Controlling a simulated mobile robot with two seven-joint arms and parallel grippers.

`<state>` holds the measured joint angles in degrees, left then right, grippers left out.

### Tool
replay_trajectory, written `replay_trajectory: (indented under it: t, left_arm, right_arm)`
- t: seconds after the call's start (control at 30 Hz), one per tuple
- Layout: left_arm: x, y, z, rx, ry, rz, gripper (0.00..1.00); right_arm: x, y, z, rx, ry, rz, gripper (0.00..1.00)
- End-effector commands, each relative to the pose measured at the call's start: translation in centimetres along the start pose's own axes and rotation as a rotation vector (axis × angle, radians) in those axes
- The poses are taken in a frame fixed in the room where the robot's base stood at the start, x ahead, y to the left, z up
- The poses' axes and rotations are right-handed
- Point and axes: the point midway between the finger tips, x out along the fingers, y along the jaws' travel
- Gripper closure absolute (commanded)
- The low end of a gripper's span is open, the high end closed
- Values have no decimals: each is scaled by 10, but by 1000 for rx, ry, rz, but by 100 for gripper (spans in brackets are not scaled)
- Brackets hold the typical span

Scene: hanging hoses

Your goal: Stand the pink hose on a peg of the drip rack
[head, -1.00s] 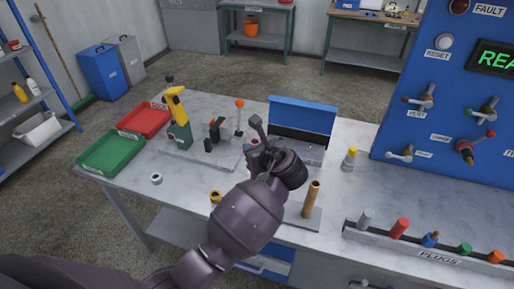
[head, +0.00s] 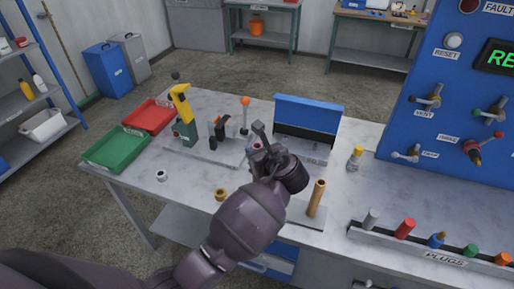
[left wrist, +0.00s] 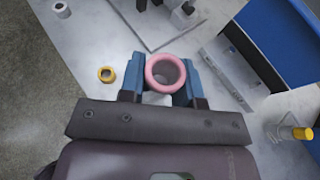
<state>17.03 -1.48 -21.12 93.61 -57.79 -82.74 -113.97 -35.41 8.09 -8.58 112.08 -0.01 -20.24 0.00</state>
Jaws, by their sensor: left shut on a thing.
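The pink hose (left wrist: 166,72) shows end-on as a hollow pink ring in the left wrist view. My left gripper (left wrist: 164,82) is shut on it, one blue-padded finger on each side. In the head view my left gripper (head: 266,155) is over the middle of the worktable; its fingertips and most of the hose are hidden by my arm. Right of it, a brown upright tube (head: 316,198) stands on a flat grey plate (head: 298,217), which may be the drip rack. I cannot make out a bare peg. My right gripper is not in view.
A blue-backed box (head: 306,113) stands behind the gripper, and a yellow-green tool fixture (head: 185,115) to its left. A yellow ring (head: 220,194) lies near the front edge. Red (head: 149,114) and green trays (head: 96,148) are at left; the plugs rack (head: 400,245) is at right.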

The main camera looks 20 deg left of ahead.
Motion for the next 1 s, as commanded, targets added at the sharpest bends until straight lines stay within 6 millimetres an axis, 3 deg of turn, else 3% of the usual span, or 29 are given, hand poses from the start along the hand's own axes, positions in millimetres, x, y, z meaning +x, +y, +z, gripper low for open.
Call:
replay_trajectory:
  t: [0.4,1.0]
  left_arm:
    - [11,0,-27,0,0,0,100]
    - [13,0,-31,0,-1,-1,100]
  right_arm:
    - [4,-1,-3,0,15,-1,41]
    - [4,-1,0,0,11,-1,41]
